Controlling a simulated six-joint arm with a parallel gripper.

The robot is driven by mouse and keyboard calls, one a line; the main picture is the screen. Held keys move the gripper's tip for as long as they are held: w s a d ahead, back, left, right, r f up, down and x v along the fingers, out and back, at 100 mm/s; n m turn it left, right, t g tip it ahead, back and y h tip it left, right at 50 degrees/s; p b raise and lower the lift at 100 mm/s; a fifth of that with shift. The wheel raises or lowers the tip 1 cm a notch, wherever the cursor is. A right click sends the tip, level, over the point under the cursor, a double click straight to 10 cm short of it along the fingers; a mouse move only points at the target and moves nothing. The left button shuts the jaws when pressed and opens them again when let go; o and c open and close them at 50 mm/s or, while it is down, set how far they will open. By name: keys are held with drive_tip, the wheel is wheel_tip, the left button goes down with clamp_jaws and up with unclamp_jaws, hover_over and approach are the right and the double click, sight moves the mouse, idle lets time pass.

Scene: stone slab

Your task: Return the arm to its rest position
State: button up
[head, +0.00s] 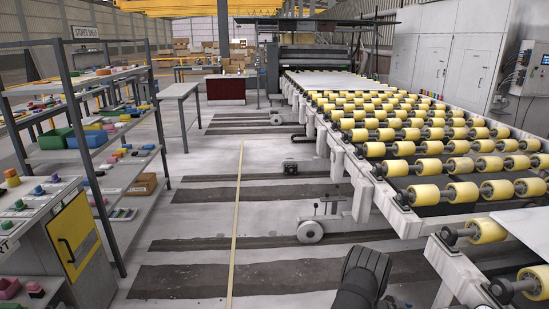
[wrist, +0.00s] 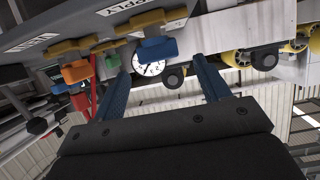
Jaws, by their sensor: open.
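My gripper (wrist: 161,65) shows in the wrist view with its two blue fingers spread wide apart. Nothing is held between them. Beyond the fingertips are a round white clock face and coloured parts, apart from the fingers as far as I can tell. In the head view only a dark, rounded part of my arm (head: 362,277) shows at the bottom edge, right of centre. The fingers are not visible in that view.
A roller conveyor (head: 400,130) with yellow rollers fills the right side. Shelves (head: 98,152) with coloured pieces and bins stand at left, beside a cabinet (head: 75,240) with a yellow panel. The striped floor (head: 200,220) between is mostly open. The wrist view shows a clock (wrist: 149,68).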

drive_tip(key=v, duration=1.2)
drive_tip(key=x, duration=1.7)
drive_tip(key=shift+r+n+t+y, duration=0.1)
drive_tip(key=shift+n+t+y, duration=0.3)
drive_tip(key=shift+n+t, duration=1.95)
drive_tip(key=shift+n+t+y, duration=0.4)
drive_tip(key=shift+n+t, duration=0.15)
drive_tip(key=shift+t, duration=0.3)
drive_tip(key=shift+n+t+y, duration=2.3)
drive_tip(key=shift+n+t, duration=0.2)
drive_tip(key=shift+n, duration=0.4)
